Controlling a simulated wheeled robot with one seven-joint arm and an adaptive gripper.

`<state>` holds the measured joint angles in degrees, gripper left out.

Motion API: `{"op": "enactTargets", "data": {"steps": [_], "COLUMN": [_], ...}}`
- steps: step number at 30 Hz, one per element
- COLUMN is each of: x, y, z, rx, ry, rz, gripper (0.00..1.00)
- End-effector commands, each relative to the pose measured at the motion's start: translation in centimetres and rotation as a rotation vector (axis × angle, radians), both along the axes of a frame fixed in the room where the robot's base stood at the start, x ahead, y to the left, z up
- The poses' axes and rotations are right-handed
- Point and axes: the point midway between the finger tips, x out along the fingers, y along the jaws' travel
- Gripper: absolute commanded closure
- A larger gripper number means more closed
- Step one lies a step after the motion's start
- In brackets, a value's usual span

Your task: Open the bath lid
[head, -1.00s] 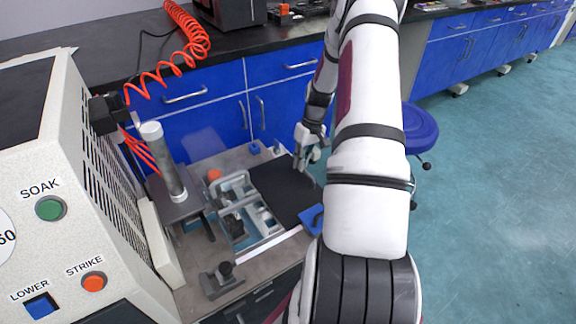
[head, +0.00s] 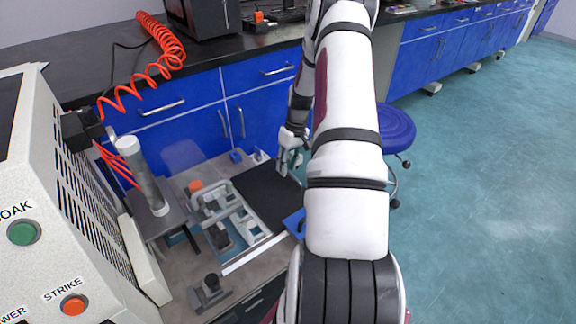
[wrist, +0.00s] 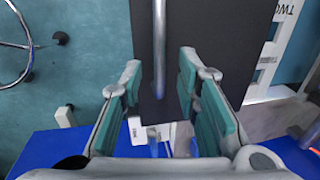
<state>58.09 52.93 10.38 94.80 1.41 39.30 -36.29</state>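A flat dark panel (head: 262,192), which looks like the bath lid, lies level beside the sample racks in the head view. In the wrist view the dark panel (wrist: 210,40) fills the upper middle, with a straight metal bar (wrist: 159,45) along it. My gripper (head: 285,168) is at the panel's far right side in the head view. In the wrist view my gripper (wrist: 160,88) is open, its teal pads wide apart on either side of the bar's near end. No contact with the bar shows. The panel's right edge is partly hidden by my arm.
A grey frame with racks (head: 222,215) stands left of the panel. A blue block (head: 294,222) is at its near right corner. The cream machine (head: 75,170) with buttons is at the left. A blue stool (head: 396,126) stands right of my arm, with open floor beyond.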

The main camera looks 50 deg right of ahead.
Motion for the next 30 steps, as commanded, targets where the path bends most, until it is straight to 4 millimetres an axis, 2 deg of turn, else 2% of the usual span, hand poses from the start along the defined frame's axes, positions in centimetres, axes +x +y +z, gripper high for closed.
{"op": "enactTargets", "data": {"steps": [5,12,18,24,30], "x": [0.0,-0.3,-0.6,-0.7,-0.7], "y": [-0.6,-1.5,-2.1,-2.3,-2.3], "z": [2.4,7.2,10.2,11.4,11.5], "rx": [-0.004,-0.004,-0.002,0.000,0.000], "ry": [-0.003,-0.003,-0.001,0.000,0.000], "rz": [-0.001,-0.002,-0.002,-0.001,-0.001], "gripper": [0.70,0.70,0.70,0.70,0.70]}}
